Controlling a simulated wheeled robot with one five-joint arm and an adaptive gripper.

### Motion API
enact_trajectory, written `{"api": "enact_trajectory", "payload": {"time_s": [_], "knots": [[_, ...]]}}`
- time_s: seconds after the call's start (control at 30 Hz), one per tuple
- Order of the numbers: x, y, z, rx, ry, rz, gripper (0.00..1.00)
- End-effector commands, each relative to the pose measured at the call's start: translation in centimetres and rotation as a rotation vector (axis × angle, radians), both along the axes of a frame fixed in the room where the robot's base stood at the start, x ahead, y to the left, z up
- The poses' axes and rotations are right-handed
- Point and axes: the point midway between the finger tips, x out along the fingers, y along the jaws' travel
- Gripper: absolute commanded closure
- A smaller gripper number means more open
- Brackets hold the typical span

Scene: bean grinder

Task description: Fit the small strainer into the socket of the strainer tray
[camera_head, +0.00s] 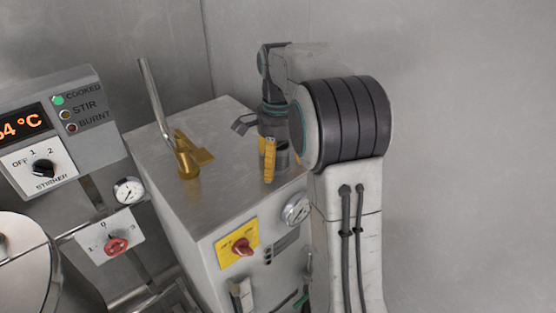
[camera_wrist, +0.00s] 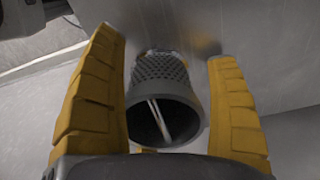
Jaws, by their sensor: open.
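The small strainer (camera_wrist: 165,82) is a dark grey cup with a perforated wall, seen in the wrist view. Its round open end faces the camera, and a thin pale bar shows inside. My gripper (camera_wrist: 165,46) is open, with one yellow finger on each side of the strainer. The left finger is very close to it; I cannot tell whether they touch. A narrow gap shows on the right. In the head view, my gripper (camera_head: 270,160) is low over the right part of a steel cabinet top, with the dark strainer (camera_head: 282,157) beside the visible finger. I cannot make out the strainer tray or its socket.
A brass fitting (camera_head: 190,160) with a tall steel rod (camera_head: 153,98) stands left of my gripper on the cabinet top (camera_head: 215,205). The cabinet front carries a red switch (camera_head: 241,247) and a gauge (camera_head: 296,209). A control panel (camera_head: 60,125) is at the left. Walls stand behind.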

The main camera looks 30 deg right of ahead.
Motion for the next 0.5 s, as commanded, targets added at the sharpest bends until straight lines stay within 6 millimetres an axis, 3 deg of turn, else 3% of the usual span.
{"api": "enact_trajectory", "payload": {"time_s": [0.27,0.5], "knots": [[0.0,0.0,0.6,-0.001,-0.002,0.0,0.2],[0.1,0.0,4.0,-0.001,-0.004,0.0,0.2]]}}
